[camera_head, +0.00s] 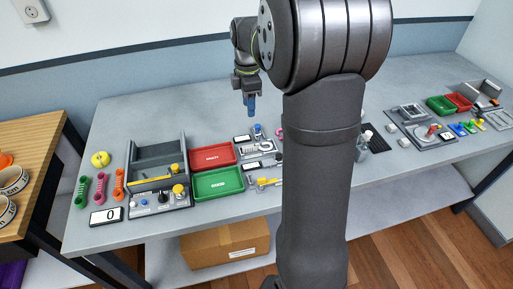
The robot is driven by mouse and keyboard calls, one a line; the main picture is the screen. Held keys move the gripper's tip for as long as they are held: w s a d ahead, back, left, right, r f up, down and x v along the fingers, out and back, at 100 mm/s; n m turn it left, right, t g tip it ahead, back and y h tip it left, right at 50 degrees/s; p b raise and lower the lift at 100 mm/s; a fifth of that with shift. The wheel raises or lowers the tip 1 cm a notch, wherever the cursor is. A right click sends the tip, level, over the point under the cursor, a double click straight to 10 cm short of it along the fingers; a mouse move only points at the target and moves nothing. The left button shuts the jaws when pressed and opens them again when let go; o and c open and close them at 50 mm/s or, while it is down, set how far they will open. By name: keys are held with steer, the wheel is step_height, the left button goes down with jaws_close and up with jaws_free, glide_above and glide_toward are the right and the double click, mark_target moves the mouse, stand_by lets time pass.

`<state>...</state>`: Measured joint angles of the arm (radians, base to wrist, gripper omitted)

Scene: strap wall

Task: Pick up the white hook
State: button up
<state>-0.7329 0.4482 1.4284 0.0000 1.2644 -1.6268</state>
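My gripper (251,106) hangs pointing down above the back middle of the grey table, with blue at its tip. It is too small in the view to tell whether the fingers are open or shut, or whether the blue part is a held thing. I cannot pick out a white hook for certain. Small pale and grey parts lie on a holder (258,150) below and in front of my gripper. My own arm covers the middle of the table and may hide more.
A red tray (213,156) and a green tray (218,183) lie left of the holder. A grey open box (159,152) stands further left. Small red and green bins (440,105) and a fixture (424,134) are at the right. The table's back left is clear.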

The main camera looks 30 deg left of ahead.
mark_target(250, 146)
step_height(250, 146, down, 17)
steer(key=shift+d+r, duration=0.15)
steer(key=shift+r, duration=0.05)
stand_by(0.3)
jaws_close()
